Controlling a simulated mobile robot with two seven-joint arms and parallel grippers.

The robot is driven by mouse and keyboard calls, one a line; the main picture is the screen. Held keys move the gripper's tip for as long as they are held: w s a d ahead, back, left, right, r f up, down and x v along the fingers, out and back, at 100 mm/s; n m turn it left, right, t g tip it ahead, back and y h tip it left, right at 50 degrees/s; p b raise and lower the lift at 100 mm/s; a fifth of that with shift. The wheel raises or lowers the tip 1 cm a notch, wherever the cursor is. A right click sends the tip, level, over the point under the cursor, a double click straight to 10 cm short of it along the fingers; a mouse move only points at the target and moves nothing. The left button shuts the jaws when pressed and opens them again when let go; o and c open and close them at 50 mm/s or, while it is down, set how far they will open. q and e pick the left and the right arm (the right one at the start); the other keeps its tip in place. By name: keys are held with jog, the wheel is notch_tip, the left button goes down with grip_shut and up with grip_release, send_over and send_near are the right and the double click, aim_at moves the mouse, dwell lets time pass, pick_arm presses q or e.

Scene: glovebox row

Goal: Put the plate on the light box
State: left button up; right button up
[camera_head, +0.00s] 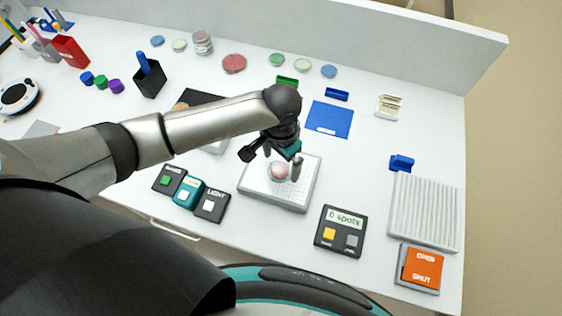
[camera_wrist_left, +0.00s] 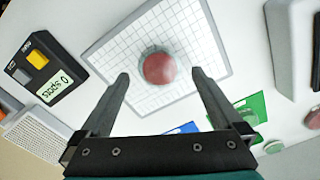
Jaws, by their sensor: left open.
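The light box (camera_head: 258,188) is a pale square pad with a grid on top, in the middle of the bench; its grid (camera_wrist_left: 195,45) fills the upper middle of the left wrist view. A small round plate with red contents (camera_head: 280,170) appears to rest on the grid, near its centre. In the left wrist view the plate (camera_wrist_left: 158,68) lies between and slightly beyond my fingertips, with space on both sides. My left gripper (camera_head: 281,168) is open above the light box, fingers pointing down around the plate. My right gripper is not in view.
Left of the light box are several button boxes (camera_head: 211,206). Right of it are a counter reading "0 spots" (camera_head: 340,230), a ribbed white block (camera_head: 424,211) and an orange sign (camera_head: 422,269). Other dishes (camera_head: 233,64) lie toward the back wall. A blue mat (camera_head: 329,118) lies behind.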

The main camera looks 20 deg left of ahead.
pick_arm(q)
notch_tip(320, 180, up, 11)
jog(key=p, duration=0.1)
jog(key=shift+f, duration=0.15)
dwell(0.4)
